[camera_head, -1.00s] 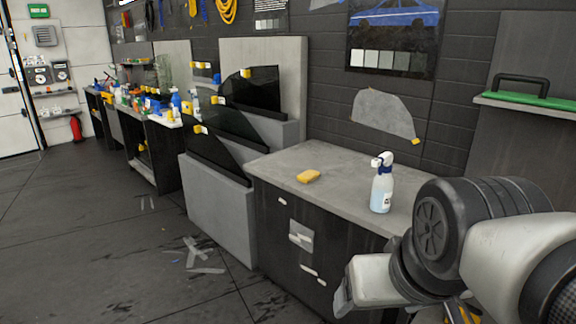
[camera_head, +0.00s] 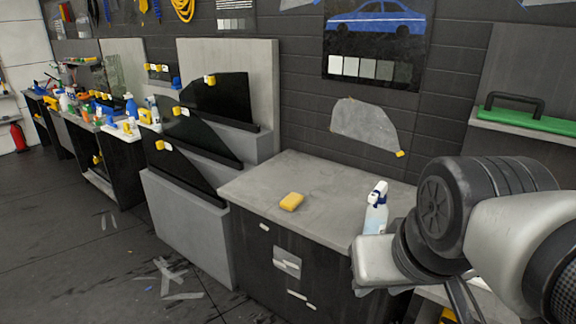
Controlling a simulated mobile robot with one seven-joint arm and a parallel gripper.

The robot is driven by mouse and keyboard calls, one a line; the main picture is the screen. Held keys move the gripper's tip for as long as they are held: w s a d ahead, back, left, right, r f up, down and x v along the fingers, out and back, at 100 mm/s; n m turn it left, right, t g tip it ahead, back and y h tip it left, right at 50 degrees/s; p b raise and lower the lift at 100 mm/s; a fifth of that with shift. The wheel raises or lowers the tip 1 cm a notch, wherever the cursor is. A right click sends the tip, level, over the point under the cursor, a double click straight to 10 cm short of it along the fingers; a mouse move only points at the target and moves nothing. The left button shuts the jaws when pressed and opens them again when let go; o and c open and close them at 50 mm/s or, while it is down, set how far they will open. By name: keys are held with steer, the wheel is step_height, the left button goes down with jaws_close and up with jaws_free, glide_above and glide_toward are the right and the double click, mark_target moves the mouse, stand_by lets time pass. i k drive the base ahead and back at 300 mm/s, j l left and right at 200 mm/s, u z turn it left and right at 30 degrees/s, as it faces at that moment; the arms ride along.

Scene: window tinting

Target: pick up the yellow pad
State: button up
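The yellow pad (camera_head: 291,201) lies flat on the grey top of a dark cabinet (camera_head: 262,179), left of a spray bottle (camera_head: 376,207). The bottle has a white and blue head, and its lower part is hidden behind my arm. My arm fills the lower right of the head view, to the right of the pad and apart from it. My gripper cannot be made out; its fingers do not show.
Tinted window panes (camera_head: 218,97) stand in a grey rack (camera_head: 186,232) left of the cabinet. A green-based tool (camera_head: 527,118) with a black handle lies on a shelf at right. The cabinet top around the pad is clear.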

mark_target(293, 200)
steer(key=i+j+z, duration=0.3)
steer(key=i+j, duration=0.25)
steer(key=i+j+z, duration=0.15)
steer(key=j, duration=0.2)
steer(key=i+j+z, duration=0.15)
steer(key=i+j, duration=0.15)
steer(key=i+j+z, duration=0.15)
steer(key=j, duration=0.25)
steer(key=i+j+z, duration=0.15)
steer(key=j, duration=0.25)
steer(key=i+j+z, duration=0.2)
steer(key=j, duration=0.25)
steer(key=i+j+z, duration=0.15)
steer(key=j, duration=0.25)
